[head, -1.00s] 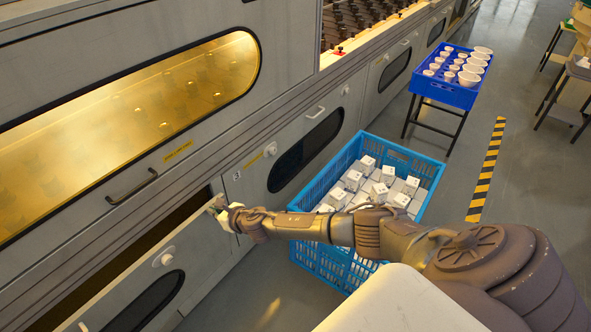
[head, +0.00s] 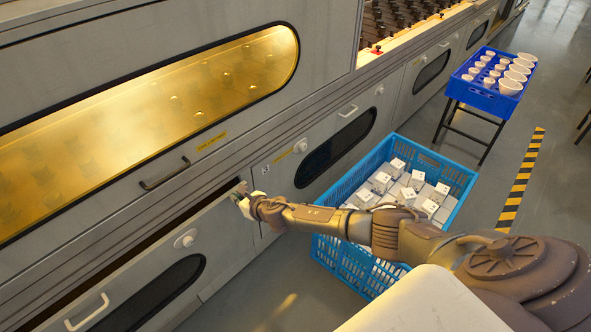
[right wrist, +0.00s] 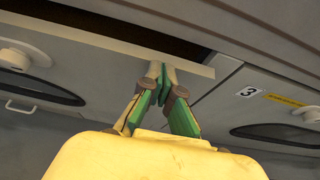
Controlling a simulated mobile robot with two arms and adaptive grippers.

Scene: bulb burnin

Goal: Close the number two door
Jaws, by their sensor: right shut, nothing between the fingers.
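A grey lower door (head: 215,240) with a dark oval window, a round knob and a white handle (head: 87,312) stands partly open at the left. Its top edge is tipped out from the cabinet, leaving a narrow dark gap (head: 150,243) above it. My right gripper (head: 241,194) is shut and empty at the door's upper right corner. In the right wrist view its closed green-padded fingertips (right wrist: 161,84) are at the door's edge, apparently touching it. A number 3 label (right wrist: 250,92) marks the neighbouring closed door. No number shows on the open door. My left gripper is not in view.
A blue crate (head: 452,172) of small white boxes stands on the floor beside my right arm. A blue tray of white cups (head: 487,101) is on a stand farther back. A glowing window (head: 150,120) is above the doors. Yellow-black floor tape (head: 518,185) lies at the right.

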